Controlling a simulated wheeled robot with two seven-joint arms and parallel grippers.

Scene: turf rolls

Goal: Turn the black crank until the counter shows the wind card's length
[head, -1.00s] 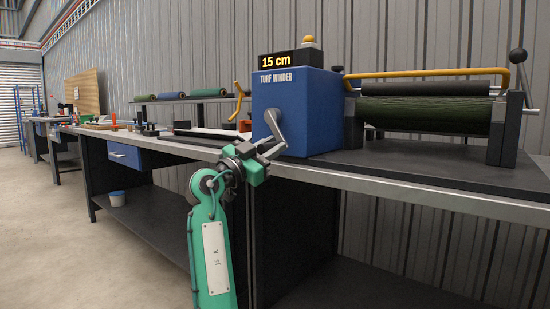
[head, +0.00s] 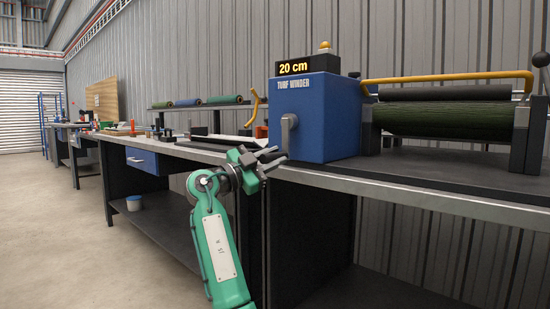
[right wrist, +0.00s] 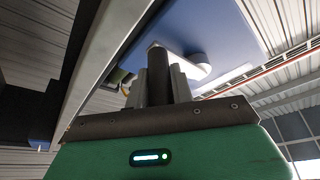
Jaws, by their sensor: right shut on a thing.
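The blue turf winder (head: 325,120) stands on the bench, with a counter (head: 296,68) on top that reads 20 cm. Its grey crank arm (head: 288,132) points down along the left face of the box. My right gripper (head: 274,155) is at the lower end of the crank. In the right wrist view, its fingers (right wrist: 158,88) are shut on the black crank handle (right wrist: 157,65), and the grey crank arm (right wrist: 197,70) shows beyond. I cannot make out a wind card. My left gripper is out of view.
A dark green turf roll (head: 440,120) lies in the winder under a yellow bar (head: 450,78). The bench's metal front edge (head: 410,193) runs below. A yellow hook (head: 252,105) stands left of the winder. Turf rolls lie on a rack (head: 200,105) behind.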

